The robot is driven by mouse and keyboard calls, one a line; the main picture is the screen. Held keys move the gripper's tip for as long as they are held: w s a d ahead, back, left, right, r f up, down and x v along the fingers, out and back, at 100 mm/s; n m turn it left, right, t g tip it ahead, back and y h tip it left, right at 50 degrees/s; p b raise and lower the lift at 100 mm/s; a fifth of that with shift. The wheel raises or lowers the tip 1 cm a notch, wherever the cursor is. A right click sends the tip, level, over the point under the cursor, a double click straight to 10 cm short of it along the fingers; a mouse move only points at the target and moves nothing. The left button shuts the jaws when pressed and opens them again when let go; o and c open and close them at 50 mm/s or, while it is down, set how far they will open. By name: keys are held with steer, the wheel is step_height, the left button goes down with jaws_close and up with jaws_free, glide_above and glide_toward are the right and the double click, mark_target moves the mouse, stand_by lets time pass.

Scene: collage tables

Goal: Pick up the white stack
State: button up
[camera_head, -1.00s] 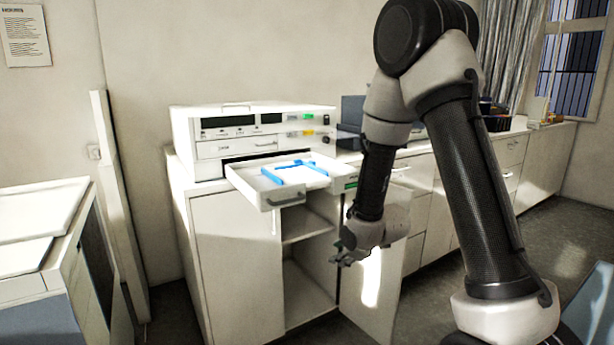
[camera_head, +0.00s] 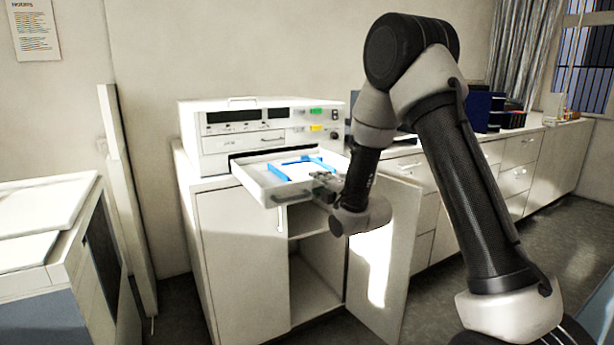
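A white stack (camera_head: 298,172) appears to lie in the open drawer (camera_head: 262,183) of the white machine, with blue strips (camera_head: 277,174) around it. Its white hardly stands out from the pale drawer, so its edges are hard to tell. My gripper (camera_head: 318,184) is at the drawer's front right, pointing left toward the stack. It overlaps the drawer's rim in the picture. I cannot tell whether it touches the rim or the stack. The fingers are small and dark, and their opening is unclear.
The white machine (camera_head: 225,142) stands on a cabinet (camera_head: 236,265) with an open door (camera_head: 375,262) below my gripper. A long counter with drawers (camera_head: 515,172) runs to the right, with dark blue binders (camera_head: 485,112) on it. A pale table (camera_head: 40,210) is at the left.

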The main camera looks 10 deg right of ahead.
steer(key=shift+w+a, duration=0.15)
steer(key=shift+w, duration=0.3)
steer(key=shift+c, duration=0.4)
jaws_close()
